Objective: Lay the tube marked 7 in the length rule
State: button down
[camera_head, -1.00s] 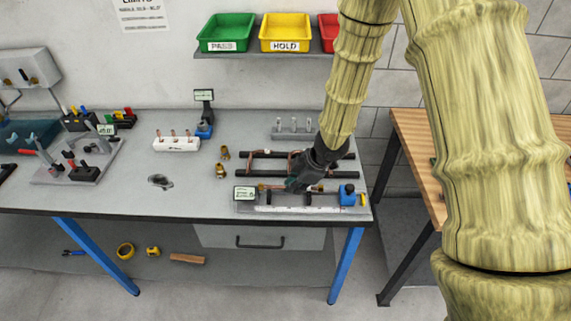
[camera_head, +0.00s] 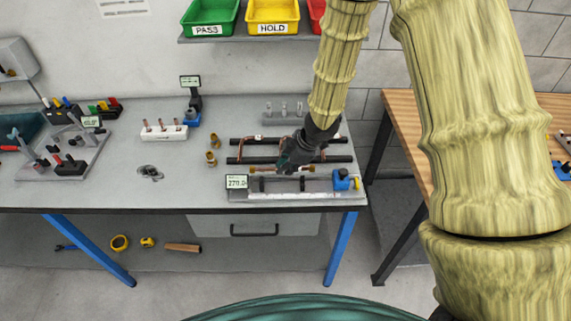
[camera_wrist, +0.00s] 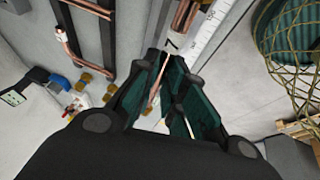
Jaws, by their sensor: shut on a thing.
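My gripper (camera_head: 289,160) is over the right part of the workbench, just behind the length rule. In the wrist view its teal fingers (camera_wrist: 172,100) are closed around a thin copper tube (camera_wrist: 154,88). A white tag marked 7 (camera_wrist: 172,44) shows just beyond the fingertips. The fingers hide part of the tube. The length rule (camera_head: 290,193) lies along the bench's front edge, with a display (camera_head: 237,182) at its left end and a blue block (camera_head: 341,180) at its right. Its white scale shows in the wrist view (camera_wrist: 207,35), beside the held tube. The tube appears outside the rule.
A black-barred rack (camera_head: 240,160) with copper tubes stands behind the rule. Brass fittings (camera_head: 211,158), a white block with copper pieces (camera_head: 164,134) and a small display stand (camera_head: 190,100) are to the left. A wooden table (camera_head: 405,120) is at the right.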

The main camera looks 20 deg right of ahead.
jog(key=shift+f+b, duration=1.6)
jog(key=shift+f, duration=1.15)
jog(key=shift+f, duration=0.25)
jog(key=c, duration=1.4)
grip_release()
jog(key=shift+v, duration=5.95)
